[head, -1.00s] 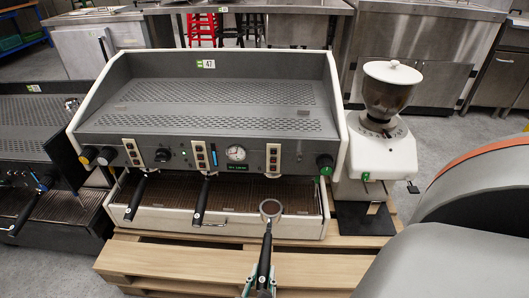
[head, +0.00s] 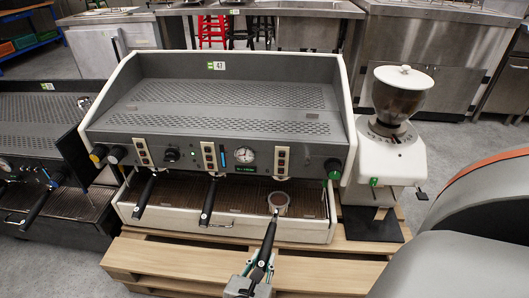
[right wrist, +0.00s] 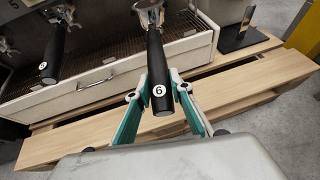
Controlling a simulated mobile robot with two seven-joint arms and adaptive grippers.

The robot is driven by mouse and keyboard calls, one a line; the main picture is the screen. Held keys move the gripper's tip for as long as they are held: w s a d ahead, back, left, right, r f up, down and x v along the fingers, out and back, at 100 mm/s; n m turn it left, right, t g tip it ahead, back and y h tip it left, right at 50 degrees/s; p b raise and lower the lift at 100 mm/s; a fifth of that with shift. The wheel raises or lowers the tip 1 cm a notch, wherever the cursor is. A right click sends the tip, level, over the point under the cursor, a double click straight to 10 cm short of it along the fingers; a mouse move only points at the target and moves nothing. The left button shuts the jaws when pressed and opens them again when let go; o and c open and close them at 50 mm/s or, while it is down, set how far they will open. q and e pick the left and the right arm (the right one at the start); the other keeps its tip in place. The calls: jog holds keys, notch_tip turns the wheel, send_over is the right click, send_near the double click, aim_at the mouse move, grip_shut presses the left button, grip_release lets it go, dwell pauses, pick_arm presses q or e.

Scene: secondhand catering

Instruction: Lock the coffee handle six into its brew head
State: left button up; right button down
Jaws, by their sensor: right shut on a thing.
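The coffee handle six (head: 268,242) has a black grip and a metal basket end, with a white "6" disc on its butt in the right wrist view (right wrist: 160,92). My right gripper (head: 258,268) is shut on the grip; its green-lined fingers (right wrist: 158,105) lie either side of it. The basket end points at the espresso machine (head: 220,105) and is over the right part of its drip tray, below the right-hand button panel (head: 282,162). The brew head there is hidden under the machine's front. My left gripper is not in view.
Two other black handles, left (head: 145,196) and middle (head: 209,200), sit in the machine's front. A white grinder (head: 388,155) stands close on the right. A second machine (head: 40,150) is at left. A wooden pallet (head: 190,262) lies beneath.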

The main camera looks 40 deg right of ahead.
pick_arm(q)
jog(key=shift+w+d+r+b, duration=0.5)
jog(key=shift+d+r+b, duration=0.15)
jog(key=shift+b, duration=0.15)
pick_arm(e)
jog(key=w+d+m+g+h, duration=0.1)
jog(key=w+d+m+g, duration=0.2)
jog(key=w, duration=1)
jog(key=d, duration=0.3)
jog(key=shift+w+d+m+g+h, duration=0.2)
jog(key=shift+d+m+g+h, duration=0.1)
jog(key=shift+d+m+g, duration=0.1)
dwell(0.4)
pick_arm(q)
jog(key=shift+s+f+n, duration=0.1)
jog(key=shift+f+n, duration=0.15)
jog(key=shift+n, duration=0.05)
pick_arm(e)
jog(key=shift+w, duration=0.15)
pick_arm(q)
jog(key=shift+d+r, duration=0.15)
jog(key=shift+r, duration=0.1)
pick_arm(e)
jog(key=shift+w+d+r, duration=0.1)
jog(key=shift+w+r, duration=0.1)
